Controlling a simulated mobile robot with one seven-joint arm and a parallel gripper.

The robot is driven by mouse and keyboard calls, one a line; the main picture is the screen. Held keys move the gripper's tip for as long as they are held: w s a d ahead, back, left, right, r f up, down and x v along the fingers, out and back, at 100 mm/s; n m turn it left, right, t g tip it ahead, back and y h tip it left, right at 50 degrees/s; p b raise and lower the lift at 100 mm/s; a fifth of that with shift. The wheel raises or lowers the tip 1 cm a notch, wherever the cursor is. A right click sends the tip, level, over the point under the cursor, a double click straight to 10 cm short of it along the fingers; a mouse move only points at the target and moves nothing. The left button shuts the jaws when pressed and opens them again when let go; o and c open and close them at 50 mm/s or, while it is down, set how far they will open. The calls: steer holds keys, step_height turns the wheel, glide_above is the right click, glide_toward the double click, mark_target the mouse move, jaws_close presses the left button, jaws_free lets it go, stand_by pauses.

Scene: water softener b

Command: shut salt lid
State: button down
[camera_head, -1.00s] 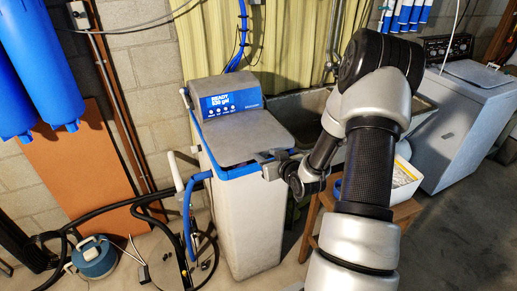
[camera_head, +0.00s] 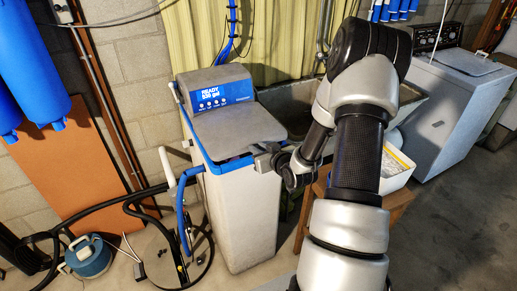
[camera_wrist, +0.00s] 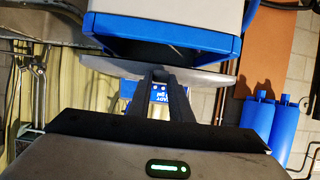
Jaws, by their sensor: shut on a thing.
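The water softener's grey salt lid (camera_head: 240,128) lies over the top of the pale cabinet (camera_head: 243,220). It sits slightly raised at the front, above the blue rim (camera_head: 228,166). In the wrist view, the lid (camera_wrist: 105,65) shows nearly edge-on, with a dark gap between it and the blue rim (camera_wrist: 160,32). My gripper (camera_head: 264,160) is at the lid's front right edge. In the wrist view, my gripper's dark fingers (camera_wrist: 160,78) are close together and shut on the lid's edge. The exact contact is partly hidden.
A sink (camera_head: 300,105) stands behind my arm, and a white box (camera_head: 397,170) rests on a wooden stool (camera_head: 398,203) to the right. A washing machine (camera_head: 445,110) is farther right. Hoses and a blue canister (camera_head: 88,257) lie on the floor at left.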

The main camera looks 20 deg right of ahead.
step_height(320, 180, down, 5)
steer(key=b, duration=0.5)
steer(key=shift+b, duration=0.35)
steer(key=shift+f, duration=0.15)
steer(key=c, duration=1.6)
jaws_free()
steer(key=shift+w, duration=0.1)
